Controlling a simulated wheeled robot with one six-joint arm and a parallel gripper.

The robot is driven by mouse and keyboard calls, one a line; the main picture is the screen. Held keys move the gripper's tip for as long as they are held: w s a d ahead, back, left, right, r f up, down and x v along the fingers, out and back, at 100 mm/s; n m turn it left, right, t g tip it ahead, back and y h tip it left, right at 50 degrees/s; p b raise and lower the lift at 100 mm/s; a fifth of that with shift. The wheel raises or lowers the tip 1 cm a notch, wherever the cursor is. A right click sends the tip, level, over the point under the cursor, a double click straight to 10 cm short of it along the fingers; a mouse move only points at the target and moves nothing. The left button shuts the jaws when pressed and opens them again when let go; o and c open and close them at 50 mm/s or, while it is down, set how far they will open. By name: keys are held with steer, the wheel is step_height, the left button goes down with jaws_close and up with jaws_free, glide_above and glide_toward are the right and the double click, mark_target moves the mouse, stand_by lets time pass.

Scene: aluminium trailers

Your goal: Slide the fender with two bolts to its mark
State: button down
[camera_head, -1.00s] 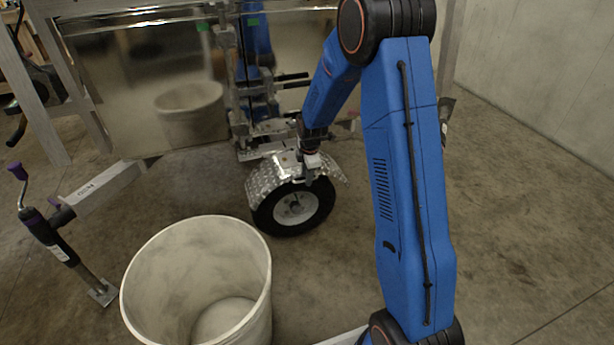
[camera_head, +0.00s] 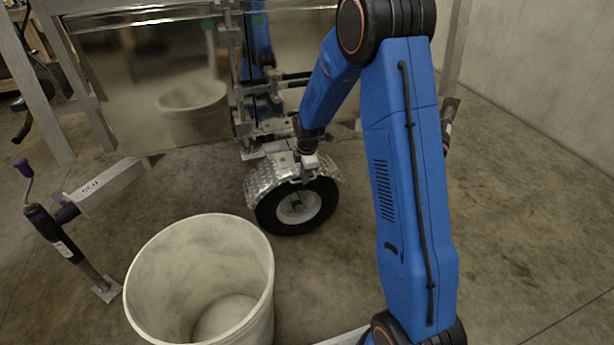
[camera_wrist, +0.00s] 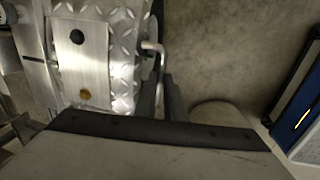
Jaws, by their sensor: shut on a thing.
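The fender (camera_head: 266,180) is silver diamond plate and arches over the top of the trailer wheel (camera_head: 299,207). In the wrist view, the fender (camera_wrist: 125,70) carries a smooth plate with two bolts, one dark (camera_wrist: 77,37) and one brass (camera_wrist: 84,95). A bent metal handle (camera_wrist: 160,49) sticks out from its side. My gripper (camera_head: 307,173) is at the top of the fender in the head view. In the wrist view its dark fingers (camera_wrist: 162,98) are shut at the handle; the exact contact is partly hidden. I cannot make out the mark.
A large pale bin (camera_head: 142,285) stands in front of the wheel, at left. A jack with a purple handle (camera_head: 50,232) stands farther left. The shiny trailer side (camera_head: 120,80) rises behind. Bare floor (camera_head: 530,230) lies open at right.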

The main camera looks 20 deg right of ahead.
steer(key=c, duration=1.8)
jaws_free()
steer(key=shift+c, duration=0.2)
steer(key=s+r, duration=0.3)
steer(key=r, duration=1.4)
steer(key=shift+s, duration=0.1)
